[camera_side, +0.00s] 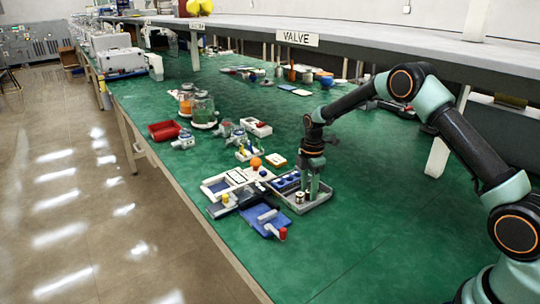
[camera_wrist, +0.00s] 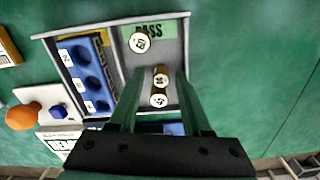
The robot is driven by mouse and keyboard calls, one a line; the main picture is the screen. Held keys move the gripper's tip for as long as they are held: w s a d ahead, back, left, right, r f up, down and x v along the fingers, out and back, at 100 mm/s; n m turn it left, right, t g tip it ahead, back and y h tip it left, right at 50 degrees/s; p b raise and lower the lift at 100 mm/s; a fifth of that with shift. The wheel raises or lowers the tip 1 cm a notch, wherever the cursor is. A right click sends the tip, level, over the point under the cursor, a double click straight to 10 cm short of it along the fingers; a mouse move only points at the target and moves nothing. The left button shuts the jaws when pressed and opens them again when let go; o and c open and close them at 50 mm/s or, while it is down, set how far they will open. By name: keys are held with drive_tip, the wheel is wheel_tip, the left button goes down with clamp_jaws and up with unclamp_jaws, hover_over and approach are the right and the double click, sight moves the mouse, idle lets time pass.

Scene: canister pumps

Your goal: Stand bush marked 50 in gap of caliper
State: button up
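My gripper (camera_side: 312,190) points down over the right part of a grey tray (camera_side: 322,198). In the wrist view, the fingers of my gripper (camera_wrist: 160,84) are spread, with clear space on both sides of two metal bushes, one (camera_wrist: 161,76) and another (camera_wrist: 159,98). A third bush (camera_wrist: 139,43) stands near the PASS label. The bushes have dark marks on pale tops; I cannot surely read which is 50. In the side view, one bush (camera_side: 300,198) shows beside the fingers. A blue base with a grey bar and red knob (camera_side: 266,220), possibly the caliper, lies left of the tray.
A blue block with round holes (camera_wrist: 86,78) fills the tray's left part. An orange ball (camera_side: 256,163) and a white-framed tray (camera_side: 226,184) are close by on the left. Glass jars (camera_side: 203,110) and a red bin (camera_side: 164,131) stand farther back. Green table right of the tray is clear.

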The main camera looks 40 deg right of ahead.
drive_tip(key=shift+s, duration=0.1)
drive_tip(key=s+a+r+m+t, duration=0.1)
drive_tip(key=s+r+m, duration=0.1)
drive_tip(key=r, duration=0.7)
drive_tip(key=s+a+r+m, duration=0.1)
drive_tip(key=s+a+r, duration=0.1)
drive_tip(key=r, duration=0.8)
drive_tip(key=s+a+r+m+t, duration=0.2)
drive_tip(key=s+m, duration=0.4)
drive_tip(key=s, duration=0.3)
drive_tip(key=s+a+r+m+t, duration=0.2)
drive_tip(key=s+m, duration=0.4)
drive_tip(key=s, duration=0.3)
drive_tip(key=shift+a+r, duration=0.4)
drive_tip(key=shift+a, duration=0.25)
drive_tip(key=shift+s+f+m+t, duration=0.2)
drive_tip(key=shift+s+m+t, duration=0.1)
drive_tip(key=shift+s+m, duration=0.1)
drive_tip(key=shift+c, duration=0.8)
